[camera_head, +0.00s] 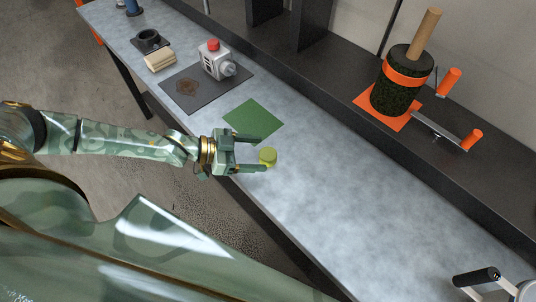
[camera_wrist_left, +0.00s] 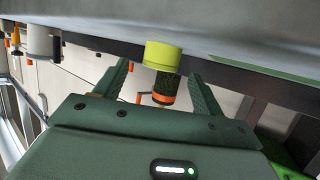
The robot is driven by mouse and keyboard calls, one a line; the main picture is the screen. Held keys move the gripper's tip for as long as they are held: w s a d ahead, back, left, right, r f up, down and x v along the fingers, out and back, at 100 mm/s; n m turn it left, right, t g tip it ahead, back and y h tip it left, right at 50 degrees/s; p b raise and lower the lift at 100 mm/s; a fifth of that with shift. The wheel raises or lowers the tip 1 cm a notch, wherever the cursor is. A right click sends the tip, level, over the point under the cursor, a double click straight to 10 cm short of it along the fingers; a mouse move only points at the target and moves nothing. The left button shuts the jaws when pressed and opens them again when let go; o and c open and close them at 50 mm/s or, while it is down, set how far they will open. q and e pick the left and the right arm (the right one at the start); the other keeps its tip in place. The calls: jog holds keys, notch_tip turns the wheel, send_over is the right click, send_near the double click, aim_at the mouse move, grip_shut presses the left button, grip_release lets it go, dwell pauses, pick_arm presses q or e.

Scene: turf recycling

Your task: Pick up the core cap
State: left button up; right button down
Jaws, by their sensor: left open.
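The core cap appears to be the small yellow-green cylinder (camera_head: 268,156) near the front edge of the grey bench. It also shows in the left wrist view (camera_wrist_left: 162,56), ahead of the fingers and roughly centred between them. My left gripper (camera_head: 261,154) is open, with one finger on each side of the cap around its tips. In the wrist view the open fingers (camera_wrist_left: 158,66) show gaps on both sides of the cap. I cannot tell whether any finger touches it. My right gripper is not in view.
A green mat (camera_head: 254,120) lies just behind the gripper. A dark mat (camera_head: 180,100) bears a grey device with a red cap (camera_head: 216,58). A turf roll (camera_head: 397,94) stands on the back shelf beside orange-handled bars. A black-handled metal part (camera_head: 477,277) is lower right. The bench's right half is mostly clear.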

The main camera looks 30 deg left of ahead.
aim_at(265, 153)
pick_arm(q)
jog(key=x, duration=0.4)
jog(key=shift+f+b, duration=0.15)
jog(key=shift+b, duration=0.15)
jog(key=c, duration=1)
jog(key=shift+c, duration=0.2)
